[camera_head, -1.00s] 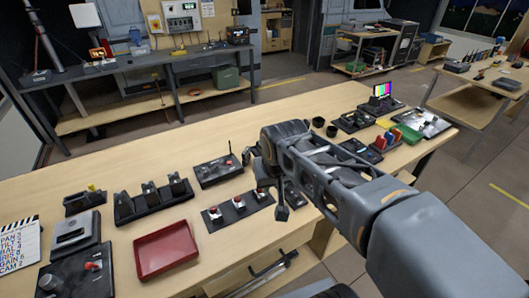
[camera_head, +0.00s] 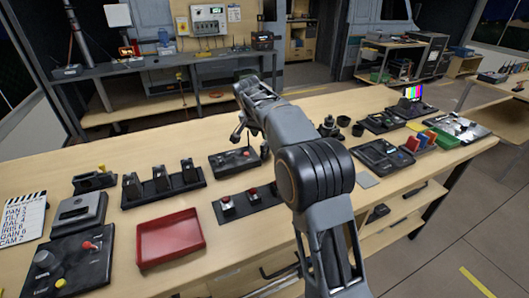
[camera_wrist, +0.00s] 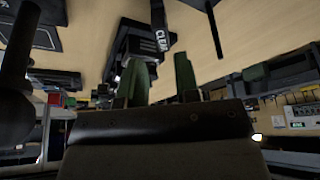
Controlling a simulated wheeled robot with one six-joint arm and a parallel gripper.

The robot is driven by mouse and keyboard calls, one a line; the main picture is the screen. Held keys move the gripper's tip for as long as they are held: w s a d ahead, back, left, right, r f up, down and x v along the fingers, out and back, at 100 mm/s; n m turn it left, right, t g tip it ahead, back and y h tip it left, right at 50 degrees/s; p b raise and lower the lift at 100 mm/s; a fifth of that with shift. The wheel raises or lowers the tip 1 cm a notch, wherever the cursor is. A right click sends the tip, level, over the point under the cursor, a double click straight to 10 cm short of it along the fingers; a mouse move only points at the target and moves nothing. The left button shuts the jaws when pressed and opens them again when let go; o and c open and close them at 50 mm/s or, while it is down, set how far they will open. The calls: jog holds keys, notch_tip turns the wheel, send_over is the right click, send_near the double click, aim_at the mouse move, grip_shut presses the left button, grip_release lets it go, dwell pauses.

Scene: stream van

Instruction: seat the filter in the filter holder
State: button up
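My gripper (camera_head: 247,138) is over the middle of the bench, above or just behind a black device with an antenna (camera_head: 235,161). In the wrist view its two green-padded fingers (camera_wrist: 162,78) stand apart, and I see nothing clamped between them. A dark strip marked CLEAR (camera_wrist: 161,38) shows beyond the fingertips; I cannot tell whether it is the filter. A black rack (camera_head: 163,198) with several upright dark pieces stands to the left of my gripper. A small dark holder with a yellow tab (camera_head: 95,182) is farther left. I cannot tell for certain which is the filter holder.
A red tray (camera_head: 170,238) lies at the front of the bench. A button strip (camera_head: 246,203) is partly behind my arm. A clapperboard (camera_head: 22,216) and a joystick panel (camera_head: 72,262) are at the left. Electronics and a small colour-bar monitor (camera_head: 414,92) are at the right.

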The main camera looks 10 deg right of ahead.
aim_at(264, 143)
jog(key=x, duration=0.9)
jog(key=shift+f, duration=0.4)
grip_shut()
